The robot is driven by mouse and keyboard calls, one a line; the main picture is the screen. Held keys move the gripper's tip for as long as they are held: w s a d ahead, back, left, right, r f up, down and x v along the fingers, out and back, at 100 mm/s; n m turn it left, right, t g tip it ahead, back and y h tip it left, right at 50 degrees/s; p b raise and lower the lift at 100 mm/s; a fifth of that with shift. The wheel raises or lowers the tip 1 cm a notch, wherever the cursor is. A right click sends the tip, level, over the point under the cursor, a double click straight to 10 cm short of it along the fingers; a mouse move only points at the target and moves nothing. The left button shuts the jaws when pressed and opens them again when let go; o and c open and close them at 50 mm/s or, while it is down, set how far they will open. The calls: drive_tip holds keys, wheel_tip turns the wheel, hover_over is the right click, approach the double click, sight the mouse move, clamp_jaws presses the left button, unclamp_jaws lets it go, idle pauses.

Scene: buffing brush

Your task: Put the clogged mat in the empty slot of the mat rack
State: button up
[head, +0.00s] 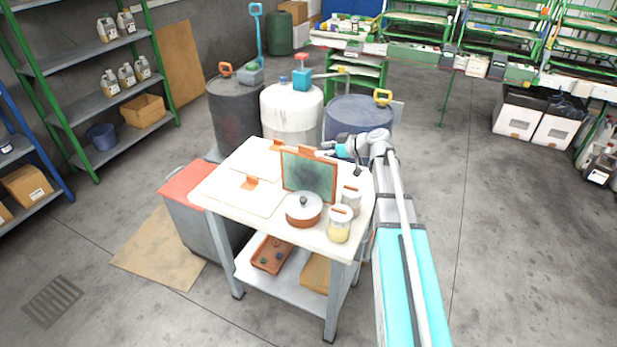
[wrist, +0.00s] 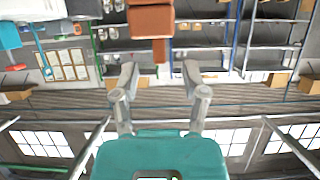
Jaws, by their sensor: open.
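An orange-framed panel with a cloudy grey-green face (head: 309,175) stands upright on the white table; it looks like the clogged mat. Orange tabs show along its top edge. My gripper (head: 328,153) is beside the panel's upper right, its fingers partly hard to make out. In the wrist view my gripper (wrist: 160,78) is open with nothing between its fingers. An orange-brown piece with a narrow stem (wrist: 152,20) lies just beyond the fingertips; I cannot tell which part it is. I cannot clearly make out the mat rack or its empty slot.
A flat white board (head: 238,194) with an orange tab lies at left on the table (head: 325,244). Drums (head: 292,112) stand behind; a red-lidded bin (head: 188,182) is left.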

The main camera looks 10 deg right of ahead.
sight(310, 155)
drive_tip(key=shift+b+x, duration=0.95)
drive_tip(key=shift+x, duration=1.65)
drive_tip(key=shift+r, duration=0.1)
drive_tip(key=shift+c, duration=0.3)
clamp_jaws()
